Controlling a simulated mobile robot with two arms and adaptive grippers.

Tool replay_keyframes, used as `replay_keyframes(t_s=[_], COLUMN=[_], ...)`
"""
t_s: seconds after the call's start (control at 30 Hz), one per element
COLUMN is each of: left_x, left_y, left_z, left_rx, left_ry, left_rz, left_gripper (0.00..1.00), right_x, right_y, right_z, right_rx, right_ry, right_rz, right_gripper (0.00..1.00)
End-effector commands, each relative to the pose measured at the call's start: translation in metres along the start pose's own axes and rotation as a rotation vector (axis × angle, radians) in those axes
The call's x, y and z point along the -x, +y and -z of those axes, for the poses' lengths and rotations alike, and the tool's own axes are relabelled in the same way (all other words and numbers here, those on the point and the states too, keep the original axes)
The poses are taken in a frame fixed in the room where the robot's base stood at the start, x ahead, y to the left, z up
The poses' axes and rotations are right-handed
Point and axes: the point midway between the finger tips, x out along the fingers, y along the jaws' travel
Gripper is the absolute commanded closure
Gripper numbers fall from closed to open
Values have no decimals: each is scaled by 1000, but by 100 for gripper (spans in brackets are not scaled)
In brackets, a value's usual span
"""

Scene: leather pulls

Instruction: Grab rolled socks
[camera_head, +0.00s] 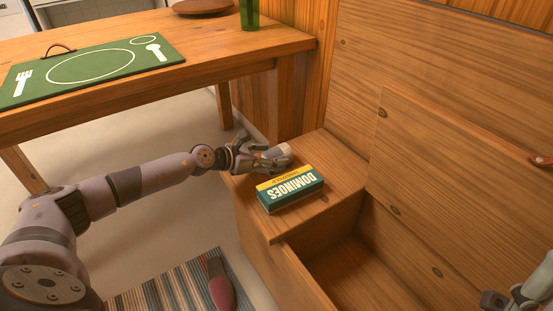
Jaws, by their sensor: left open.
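My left gripper (266,158) reaches in from the left over the closed part of the wooden bench seat (345,178). It is open, just behind the dominoes box. A small pale, rounded thing (284,149) shows at its fingertips. It may be the rolled socks, but it is partly hidden by the fingers and I cannot tell whether they touch it. My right gripper (518,300) shows only in part at the bottom right corner, and its jaw state is unclear.
A green and yellow dominoes box (291,189) lies on the seat. In front is an open compartment (362,268), with its lid (455,175) raised. A wooden table (215,50) with a green placemat (90,68) stands left. A dark red object (221,290) lies on the striped rug (165,291).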

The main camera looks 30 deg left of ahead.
Motion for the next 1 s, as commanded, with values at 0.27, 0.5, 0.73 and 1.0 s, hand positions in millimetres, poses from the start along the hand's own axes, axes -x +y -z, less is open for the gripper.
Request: replay_keyframes(t_s=[0.27,0.5,0.73,1.0], left_x=[-24,-23,-23,-23], left_y=[1,0,0,0], left_z=[0,0,0,0], left_rx=[0,0,1,1], left_ry=[0,0,0,0], left_rz=[-1,-1,-1,-1], left_gripper=[28,33,48,66], right_x=[7,7,7,7], right_y=[0,0,0,0], right_z=[-2,-2,-2,-2], right_rx=[0,0,1,1], right_ry=[0,0,0,0], right_rz=[0,0,0,0], right_gripper=[60,60,60,60])
